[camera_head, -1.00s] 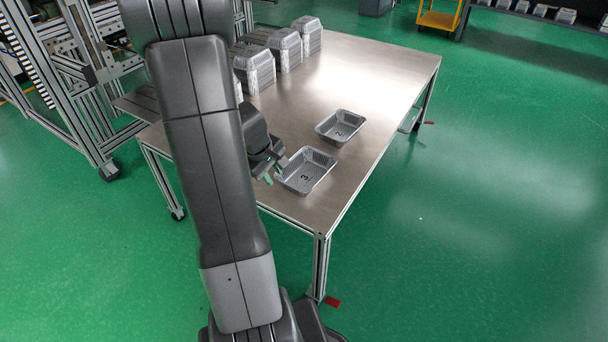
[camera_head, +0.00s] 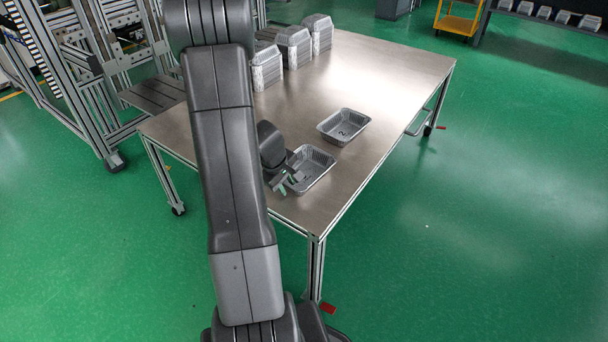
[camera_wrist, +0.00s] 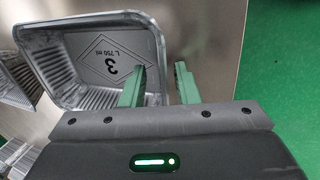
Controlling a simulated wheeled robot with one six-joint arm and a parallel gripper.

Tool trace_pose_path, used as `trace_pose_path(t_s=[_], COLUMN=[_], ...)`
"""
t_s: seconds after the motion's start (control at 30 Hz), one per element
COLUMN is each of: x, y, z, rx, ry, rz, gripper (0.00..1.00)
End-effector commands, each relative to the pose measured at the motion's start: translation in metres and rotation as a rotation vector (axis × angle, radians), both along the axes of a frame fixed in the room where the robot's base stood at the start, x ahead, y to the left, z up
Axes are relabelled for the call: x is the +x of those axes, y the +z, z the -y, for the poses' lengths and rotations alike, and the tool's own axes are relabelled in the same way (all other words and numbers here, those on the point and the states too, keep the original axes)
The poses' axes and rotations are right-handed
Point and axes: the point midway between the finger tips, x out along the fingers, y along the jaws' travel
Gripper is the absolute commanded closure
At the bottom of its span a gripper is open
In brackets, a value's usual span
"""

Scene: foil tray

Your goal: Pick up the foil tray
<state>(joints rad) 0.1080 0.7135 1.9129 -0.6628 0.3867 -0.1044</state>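A foil tray (camera_head: 313,168) sits upright on the metal table, near its front corner. In the wrist view the same tray (camera_wrist: 72,40) fills the upper left, with a "3" and "750 ml" marked on its bottom. My gripper (camera_head: 287,184) is at the tray's near left side. In the wrist view its two green fingers (camera_wrist: 160,82) are apart with a gap between them. One finger overlaps the tray's inside and the other is outside, with the tray's wall between them in the picture. I cannot tell whether either finger touches the wall.
A second foil tray (camera_head: 343,126) stands just behind on the table (camera_head: 375,80). Several stacks of foil trays (camera_head: 292,46) stand along the table's far left. The table's right side is clear. My arm hides part of the left side.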

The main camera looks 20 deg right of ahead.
Motion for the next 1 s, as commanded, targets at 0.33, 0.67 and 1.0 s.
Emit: trace_pose_path(t_s=[0.33, 0.67, 1.0], x=[0.0000, 0.0000, -0.0002], y=[-0.0015, -0.0033, -0.0035], z=[-0.0002, -0.0001, -0.0001], rx=[0.000, 0.000, 0.000], ry=[0.000, -0.001, -0.001], rz=[0.000, 0.000, 0.000], gripper=[0.72, 0.88, 1.00])
